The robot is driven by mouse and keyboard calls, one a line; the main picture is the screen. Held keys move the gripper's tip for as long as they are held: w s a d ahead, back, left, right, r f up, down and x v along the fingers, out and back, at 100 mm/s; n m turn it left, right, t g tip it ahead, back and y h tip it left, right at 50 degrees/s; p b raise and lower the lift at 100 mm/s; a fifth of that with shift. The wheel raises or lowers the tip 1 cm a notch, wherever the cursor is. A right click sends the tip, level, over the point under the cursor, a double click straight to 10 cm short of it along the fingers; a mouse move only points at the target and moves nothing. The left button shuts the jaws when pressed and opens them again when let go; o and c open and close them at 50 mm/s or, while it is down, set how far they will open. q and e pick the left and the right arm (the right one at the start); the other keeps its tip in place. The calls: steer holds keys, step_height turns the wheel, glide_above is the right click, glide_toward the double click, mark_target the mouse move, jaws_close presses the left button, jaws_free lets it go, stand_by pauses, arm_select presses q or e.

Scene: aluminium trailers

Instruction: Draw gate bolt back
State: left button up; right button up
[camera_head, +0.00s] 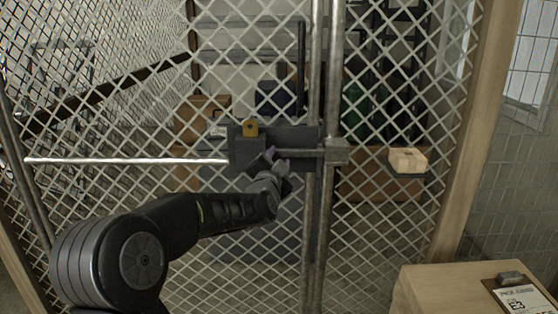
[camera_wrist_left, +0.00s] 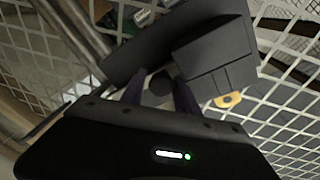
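The gate bolt is a pale metal rod (camera_head: 125,161) that runs level across the left mesh panel into a dark housing (camera_head: 240,152). On the right, a grey bar (camera_head: 298,153) reaches from the housing to a metal catch block (camera_head: 337,151) on the gate post. My left gripper (camera_head: 270,168) is at the front of the housing. In the left wrist view its two dark fingers (camera_wrist_left: 160,92) stand apart, with a dark round knob (camera_wrist_left: 163,84) between their tips. I cannot tell whether they touch it. My right gripper is out of view.
A brass-coloured tab (camera_head: 250,128) sits on top of the housing. Wire mesh and upright posts (camera_head: 316,240) surround the bolt. A wooden box (camera_head: 430,285) with a clipboard (camera_head: 520,295) stands at the lower right. Cartons stand behind the mesh.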

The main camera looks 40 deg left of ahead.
arm_select(q)
steer(key=shift+o, duration=1)
steer(key=shift+r, duration=0.1)
